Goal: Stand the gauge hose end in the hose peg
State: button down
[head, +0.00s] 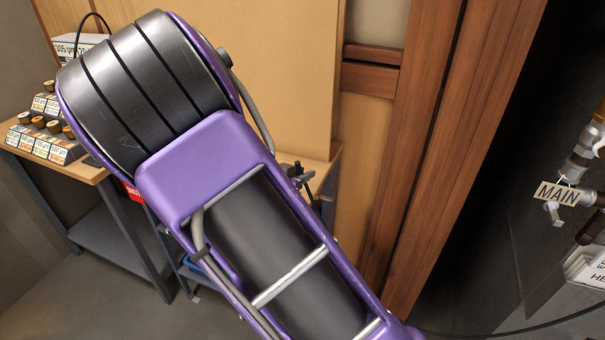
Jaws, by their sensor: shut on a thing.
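My gripper is not in view. My purple arm with dark cylinders crosses the picture from the upper left to the bottom right and hides the middle of the scene. I cannot make out the gauge hose end or the hose peg. A thin black loop (91,16) arches over a labelled white box (76,47) at the upper left; I cannot tell whether it is the gauge hose. A dark fixture (301,177) shows at the bench's right part, partly behind my arm; I cannot tell what it is.
A wooden-topped bench (86,171) on grey legs bears labelled boxes with several brown-topped items (38,122). Wooden posts (440,130) stand right of centre. At the far right are pipework with a MAIN tag (558,194) and a dark line (540,325) low down. Grey floor shows bottom left.

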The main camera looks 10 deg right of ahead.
jog(key=shift+s+a, duration=0.1)
jog(key=shift+s, duration=0.05)
dwell(0.3)
jog(key=shift+f+b, duration=1.55)
jog(key=shift+f, duration=0.9)
jog(key=shift+p, duration=0.75)
jog(key=shift+f+b, duration=0.85)
jog(key=shift+f, duration=0.3)
jog(key=shift+r+p, duration=0.15)
jog(key=shift+p, duration=0.35)
dwell(1.1)
dwell(0.6)
jog(key=c, duration=0.6)
grip_release()
jog(key=shift+c, duration=0.2)
